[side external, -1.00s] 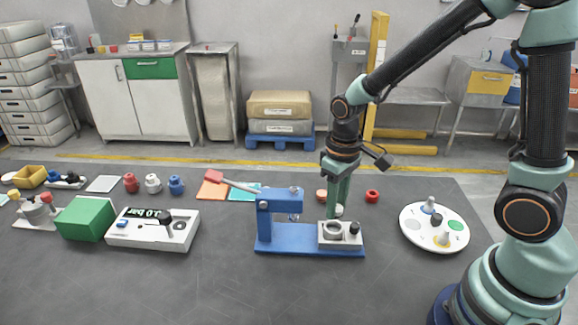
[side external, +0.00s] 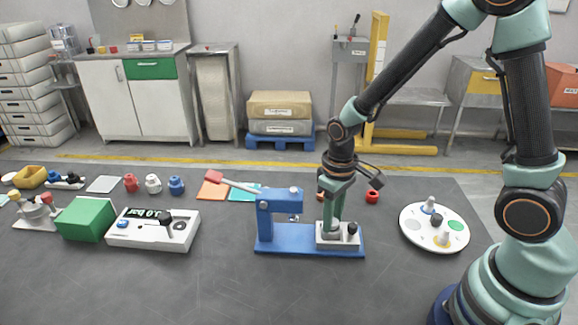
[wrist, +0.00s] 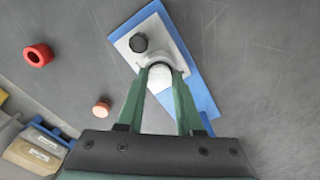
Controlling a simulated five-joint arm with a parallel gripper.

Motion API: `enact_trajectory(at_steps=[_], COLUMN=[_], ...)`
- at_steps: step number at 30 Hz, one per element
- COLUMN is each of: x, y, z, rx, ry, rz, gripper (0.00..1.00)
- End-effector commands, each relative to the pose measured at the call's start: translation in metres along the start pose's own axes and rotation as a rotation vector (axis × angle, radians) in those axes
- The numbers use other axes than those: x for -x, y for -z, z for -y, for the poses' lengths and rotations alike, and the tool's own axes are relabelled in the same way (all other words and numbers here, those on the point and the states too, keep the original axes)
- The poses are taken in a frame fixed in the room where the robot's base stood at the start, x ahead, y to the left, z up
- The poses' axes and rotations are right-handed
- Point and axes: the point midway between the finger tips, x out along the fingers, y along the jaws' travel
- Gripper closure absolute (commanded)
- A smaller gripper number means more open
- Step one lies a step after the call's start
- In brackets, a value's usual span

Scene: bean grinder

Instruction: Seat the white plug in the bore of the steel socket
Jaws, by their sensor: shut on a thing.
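The white plug (wrist: 159,78) is between my gripper's fingertips in the wrist view; in the side view the fingers hide it. My gripper (side external: 332,229) points down over the steel socket (side external: 326,241), on the right end of the blue press base (side external: 285,247). The fingertips are shut on the plug (wrist: 158,71). The plug is right at the socket's bore. The bore is covered by plug and fingers, so I cannot tell how deep the plug sits.
A black knob (side external: 352,229) stands on the socket block beside my fingers. The blue press column with its red-ended lever (side external: 238,186) rises to the left. A red ring (side external: 372,196) lies behind, and a round white tray (side external: 410,234) is to the right. The front mat is clear.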

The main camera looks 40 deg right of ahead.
Motion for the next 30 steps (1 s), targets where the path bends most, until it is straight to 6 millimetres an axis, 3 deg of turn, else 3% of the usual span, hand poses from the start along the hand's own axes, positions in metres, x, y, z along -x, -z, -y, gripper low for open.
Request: enact_trajectory(at_steps=[1, 7, 8, 9, 10, 20, 30], x=[-0.013, -0.015, -0.015, -0.015, -0.015, 0.0, 0.067], y=[-0.007, -0.007, -0.007, -0.007, -0.007, -0.006, -0.003], z=[-0.004, -0.004, -0.004, -0.004, -0.004, -0.004, -0.003], rx=[-0.012, -0.012, -0.012, -0.012, -0.012, -0.014, -0.009], ry=[0.001, 0.001, 0.001, 0.001, 0.001, 0.0, 0.0], rz=[0.014, 0.013, 0.013, 0.013, 0.013, 0.009, 0.001], gripper=[1.0, 1.0, 0.57, 0.42, 0.35, 0.35, 0.35])
